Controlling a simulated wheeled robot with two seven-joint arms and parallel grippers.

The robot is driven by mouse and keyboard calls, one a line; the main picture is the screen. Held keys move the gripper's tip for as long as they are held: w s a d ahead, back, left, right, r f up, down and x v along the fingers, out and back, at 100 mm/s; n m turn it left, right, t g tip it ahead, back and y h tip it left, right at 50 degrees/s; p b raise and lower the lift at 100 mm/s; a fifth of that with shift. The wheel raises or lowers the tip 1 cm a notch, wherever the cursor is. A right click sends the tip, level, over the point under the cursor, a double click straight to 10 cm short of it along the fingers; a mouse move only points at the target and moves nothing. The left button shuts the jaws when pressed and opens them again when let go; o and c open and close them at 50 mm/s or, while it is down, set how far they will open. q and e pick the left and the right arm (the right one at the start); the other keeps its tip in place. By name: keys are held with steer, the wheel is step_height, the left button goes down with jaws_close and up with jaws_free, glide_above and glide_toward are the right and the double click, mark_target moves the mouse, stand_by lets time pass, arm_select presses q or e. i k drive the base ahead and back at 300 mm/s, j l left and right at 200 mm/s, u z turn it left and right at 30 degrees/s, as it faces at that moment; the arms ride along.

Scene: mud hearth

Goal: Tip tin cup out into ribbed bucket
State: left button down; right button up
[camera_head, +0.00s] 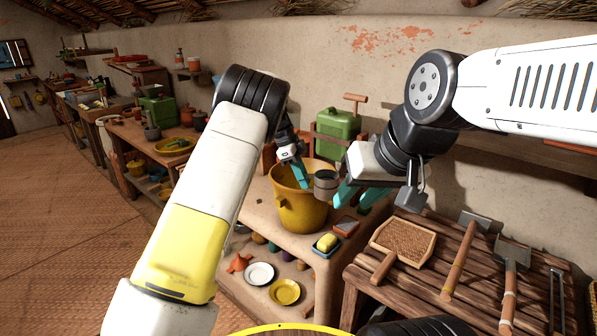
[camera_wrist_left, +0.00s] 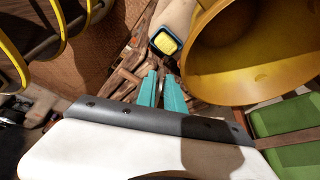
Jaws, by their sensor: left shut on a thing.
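The tin cup (camera_head: 326,184) is small and grey. It shows in the head view at the right rim of the yellow ribbed bucket (camera_head: 301,212), its dark opening facing up. My left gripper (camera_head: 303,178) is over the bucket, its teal fingers shut on the cup's left side. In the left wrist view the fingers (camera_wrist_left: 163,92) are close together and I cannot make out the cup; the bucket (camera_wrist_left: 250,88) fills the upper right. My right gripper (camera_head: 358,195) is just right of the cup, fingers apart and empty. The cup's contents and the bucket's inside are mostly hidden.
A yellow sponge in a blue dish (camera_head: 326,244) sits near the ledge's front. A green can (camera_head: 337,132) stands behind the bucket. A slatted wooden table (camera_head: 420,287) with several tools is at right. Plates (camera_head: 259,274) lie on a lower shelf.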

mark_target(300, 211)
steer(key=i, duration=1)
